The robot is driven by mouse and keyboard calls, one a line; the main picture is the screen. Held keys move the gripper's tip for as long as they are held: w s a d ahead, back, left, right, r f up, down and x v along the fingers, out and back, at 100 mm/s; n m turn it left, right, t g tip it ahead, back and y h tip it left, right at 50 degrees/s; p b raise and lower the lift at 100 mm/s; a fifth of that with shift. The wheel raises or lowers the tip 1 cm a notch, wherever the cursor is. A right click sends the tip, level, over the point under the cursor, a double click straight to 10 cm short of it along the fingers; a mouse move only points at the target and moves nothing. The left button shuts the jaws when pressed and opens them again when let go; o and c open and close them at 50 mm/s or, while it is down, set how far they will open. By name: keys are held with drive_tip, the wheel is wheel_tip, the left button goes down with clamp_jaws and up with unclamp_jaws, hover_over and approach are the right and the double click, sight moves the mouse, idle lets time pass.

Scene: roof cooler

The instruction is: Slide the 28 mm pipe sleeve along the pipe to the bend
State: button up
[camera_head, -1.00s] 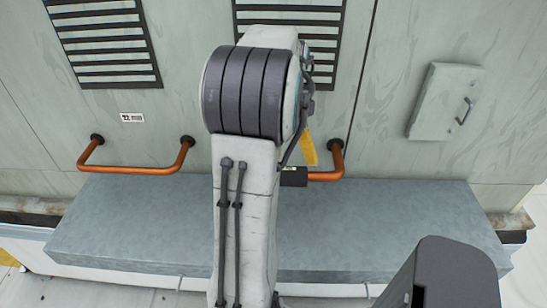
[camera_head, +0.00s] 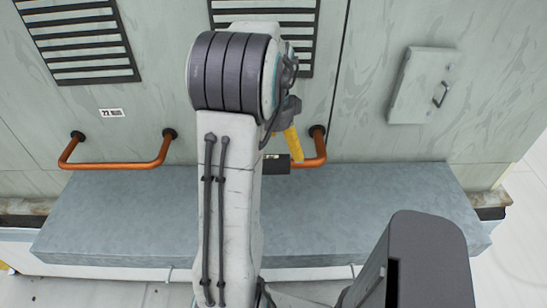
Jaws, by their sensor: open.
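The black pipe sleeve (camera_head: 276,164) sits around the horizontal run of the right copper pipe (camera_head: 312,161), just right of my arm. The bend of this pipe is at its right end, where it turns up to a dark wall flange. The sleeve's left end and the pipe beyond it are hidden behind my arm. My gripper (camera_head: 295,154) shows only as yellow fingers below the grey wrist. It is open, over the pipe between the sleeve and the bend. Whether it touches either cannot be told.
A second copper pipe (camera_head: 115,166) is on the wall at left. A grey ledge (camera_head: 380,205) runs below the pipes. Vent grilles (camera_head: 80,42) and a wall hatch (camera_head: 422,86) are higher up. Free wall lies right of the bend.

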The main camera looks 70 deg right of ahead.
sight(275, 161)
drive_tip(key=shift+a+f+p, duration=0.15)
drive_tip(key=shift+f+p, duration=1.3)
drive_tip(key=shift+f, duration=1.4)
drive_tip(key=shift+c, duration=0.3)
drive_tip(key=c, duration=1.2)
drive_tip(key=shift+s, duration=0.15)
